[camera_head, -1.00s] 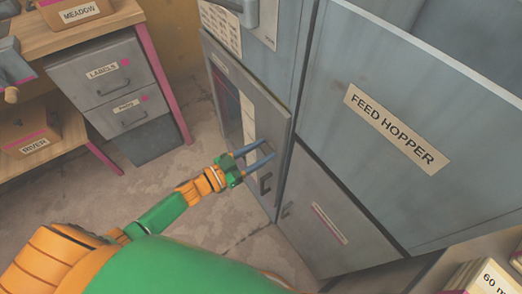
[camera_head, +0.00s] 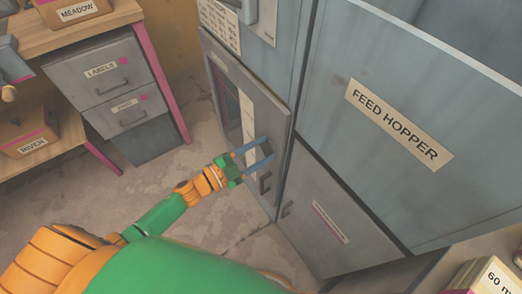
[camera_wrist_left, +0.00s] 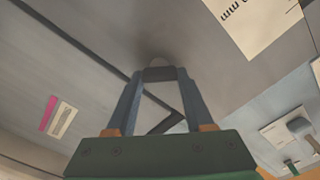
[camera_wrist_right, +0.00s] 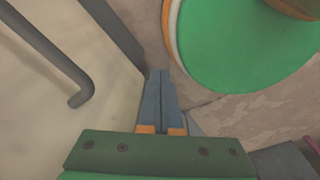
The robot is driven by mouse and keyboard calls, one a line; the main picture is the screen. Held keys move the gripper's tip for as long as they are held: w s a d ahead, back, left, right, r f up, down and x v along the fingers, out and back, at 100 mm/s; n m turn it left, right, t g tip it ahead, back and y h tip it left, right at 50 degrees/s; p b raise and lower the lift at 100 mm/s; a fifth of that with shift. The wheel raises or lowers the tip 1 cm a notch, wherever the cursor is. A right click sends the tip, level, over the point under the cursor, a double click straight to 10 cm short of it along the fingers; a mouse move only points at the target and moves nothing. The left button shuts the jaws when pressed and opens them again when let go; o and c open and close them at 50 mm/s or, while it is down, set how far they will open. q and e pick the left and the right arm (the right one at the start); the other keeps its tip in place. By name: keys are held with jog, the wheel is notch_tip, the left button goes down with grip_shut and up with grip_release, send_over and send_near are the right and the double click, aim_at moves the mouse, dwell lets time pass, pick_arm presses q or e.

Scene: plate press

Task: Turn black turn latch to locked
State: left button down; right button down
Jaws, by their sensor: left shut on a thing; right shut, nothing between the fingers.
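The small black turn latch (camera_wrist_left: 160,73) sits between the fingertips of my left gripper (camera_wrist_left: 159,77) in the left wrist view, against the grey cabinet face. My left gripper is shut on it. In the head view my left gripper (camera_head: 268,152) reaches the right edge of the windowed cabinet door (camera_head: 283,120), just above its dark handle (camera_head: 265,183). The fingers largely hide the latch there, and its locked or unlocked marking cannot be read. My right gripper (camera_wrist_right: 160,75) is shut and empty in the right wrist view; it is not in the head view.
The grey feed hopper (camera_head: 345,60) fills the right, above a lower door (camera_head: 325,215). At the left are a grey drawer unit (camera_head: 95,70) and a wooden workbench (camera_head: 110,20). Open floor (camera_head: 165,195) lies between. A bar handle (camera_wrist_right: 60,70) is near my right gripper.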

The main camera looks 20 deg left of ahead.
pick_arm(q)
jog(key=shift+f+m+b, duration=0.15)
jog(key=shift+m+b, duration=0.4)
jog(key=shift+m, duration=1.75)
jog(key=shift+f+m+b, duration=0.1)
jog(key=shift+m+b, duration=0.45)
jog(key=shift+m, duration=1.75)
jog(key=shift+c, duration=1.4)
grip_release()
jog(key=v, duration=0.7)
